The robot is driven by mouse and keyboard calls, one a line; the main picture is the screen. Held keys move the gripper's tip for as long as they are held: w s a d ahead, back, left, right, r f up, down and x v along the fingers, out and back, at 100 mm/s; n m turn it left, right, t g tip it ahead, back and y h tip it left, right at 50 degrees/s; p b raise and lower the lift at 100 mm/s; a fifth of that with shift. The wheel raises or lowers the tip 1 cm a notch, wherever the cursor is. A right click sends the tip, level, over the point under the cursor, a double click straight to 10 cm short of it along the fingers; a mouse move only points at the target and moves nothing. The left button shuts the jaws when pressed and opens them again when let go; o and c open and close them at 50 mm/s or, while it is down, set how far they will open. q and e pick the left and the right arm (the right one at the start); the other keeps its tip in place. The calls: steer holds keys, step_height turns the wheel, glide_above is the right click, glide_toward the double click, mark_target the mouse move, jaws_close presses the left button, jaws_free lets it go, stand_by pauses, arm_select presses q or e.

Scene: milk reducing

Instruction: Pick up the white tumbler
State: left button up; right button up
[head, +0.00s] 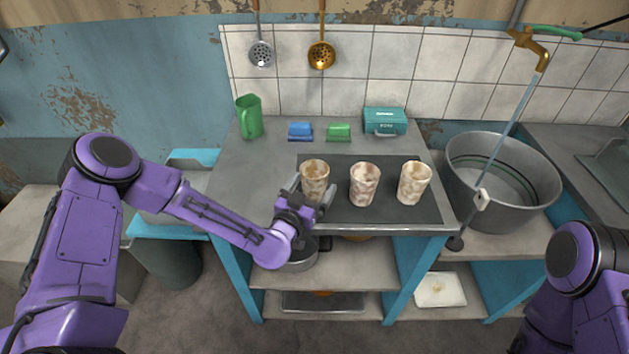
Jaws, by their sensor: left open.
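Three mottled tumblers stand upright in a row on a dark mat (400,213) on the counter. The left tumbler (315,176) is tan and whitish, the middle tumbler (364,186) is whitish with pinkish-brown patches, and the right tumbler (414,184) is cream and brown. None is plain white. My left gripper (311,191) is open at the left tumbler, its fingers appearing on either side of the lower part. Whether they touch it I cannot tell. The gripper hides the tumbler's base. My right arm shows at the lower right, but its gripper is out of view.
A large metal tub (503,180) is at the right. Two ladles hang above.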

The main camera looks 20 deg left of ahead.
arm_select(q)
steer(key=shift+s, duration=0.1)
steer(key=shift+c, duration=0.3)
steer(key=c, duration=1)
steer(key=shift+c, duration=0.5)
steer(key=shift+r, duration=0.1)
